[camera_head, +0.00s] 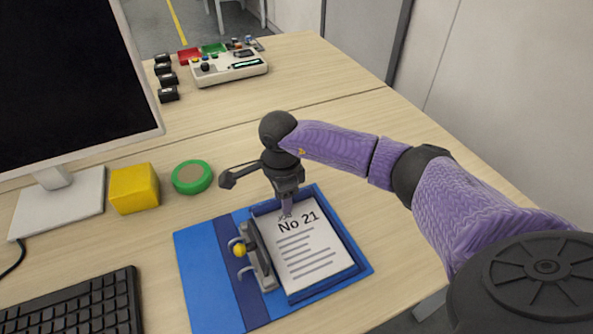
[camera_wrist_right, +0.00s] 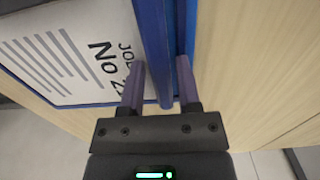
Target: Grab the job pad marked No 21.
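The job pad (camera_head: 308,245) is a white sheet printed "No 21" in a raised blue frame, lying on a blue board (camera_head: 205,290) on the desk. A grey clip with a yellow knob (camera_head: 252,258) is at its left side. My right gripper (camera_head: 287,208) points down at the pad's far edge. In the right wrist view its fingers (camera_wrist_right: 161,85) are apart, one on each side of the pad's blue rim (camera_wrist_right: 155,50). A gap shows beside the right finger, so I see no firm grip. My left gripper is out of view.
A green round object (camera_head: 192,177) and a yellow block (camera_head: 134,188) stand left of the pad, near a monitor (camera_head: 70,90) and keyboard (camera_head: 80,308). A control box (camera_head: 228,68) is at the back. The desk right of the pad is clear.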

